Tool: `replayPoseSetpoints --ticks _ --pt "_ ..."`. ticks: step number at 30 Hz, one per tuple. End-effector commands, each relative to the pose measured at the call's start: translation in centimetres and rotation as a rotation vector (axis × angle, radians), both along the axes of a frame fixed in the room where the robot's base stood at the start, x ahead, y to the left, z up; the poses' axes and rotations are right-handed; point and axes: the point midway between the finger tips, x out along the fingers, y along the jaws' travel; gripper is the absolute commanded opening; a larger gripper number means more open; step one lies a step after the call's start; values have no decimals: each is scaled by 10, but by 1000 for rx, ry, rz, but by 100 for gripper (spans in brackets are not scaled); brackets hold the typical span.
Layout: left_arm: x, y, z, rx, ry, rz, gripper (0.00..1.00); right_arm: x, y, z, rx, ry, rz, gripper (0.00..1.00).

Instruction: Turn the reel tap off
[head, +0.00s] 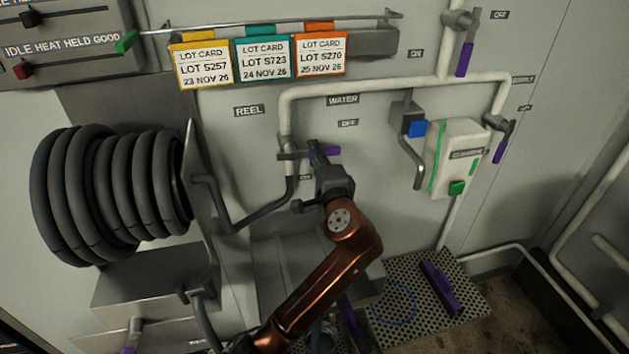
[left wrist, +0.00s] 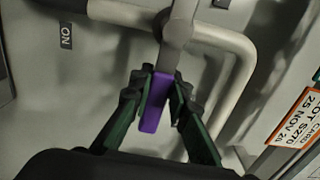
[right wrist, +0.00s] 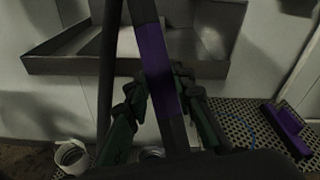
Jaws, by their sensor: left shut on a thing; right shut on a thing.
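The reel tap (head: 290,155) sits on the white water pipe, right of the hose reel (head: 100,195). Its purple lever (head: 329,152) points right, roughly across the pipe, below an OFF label (head: 348,123) and above a partly covered label. My left gripper (head: 325,175) is at this lever. In the left wrist view the fingers (left wrist: 158,92) are shut on the purple lever (left wrist: 153,115). In the right wrist view my right gripper (right wrist: 160,98) is shut around a dark bar with a purple section (right wrist: 155,60). My left arm mostly hides the right gripper in the head view.
Lot cards (head: 262,60) hang from a rail above. Other purple-handled valves (head: 465,58) and a green-buttoned box (head: 455,160) are on the right. A perforated platform (head: 405,318) carries a loose purple item (head: 440,288). A grey tray (right wrist: 60,64) shows in the right wrist view.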

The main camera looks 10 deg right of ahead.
Motion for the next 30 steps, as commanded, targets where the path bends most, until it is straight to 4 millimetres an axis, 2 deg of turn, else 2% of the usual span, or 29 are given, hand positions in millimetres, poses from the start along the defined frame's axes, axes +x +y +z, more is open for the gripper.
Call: replayPoseSetpoints --ticks 19,20,27,30 --pt "0 0 1 -56 3 0 0 0 0 1 0 -2 1 0" --pt "0 0 2 -56 3 0 17 0 0 1 0 -2 1 0" --pt "0 0 2 -54 2 0 33 0 0 1 0 -2 1 0" --pt "0 0 2 -53 2 0 35 0 0 1 0 -2 1 0"
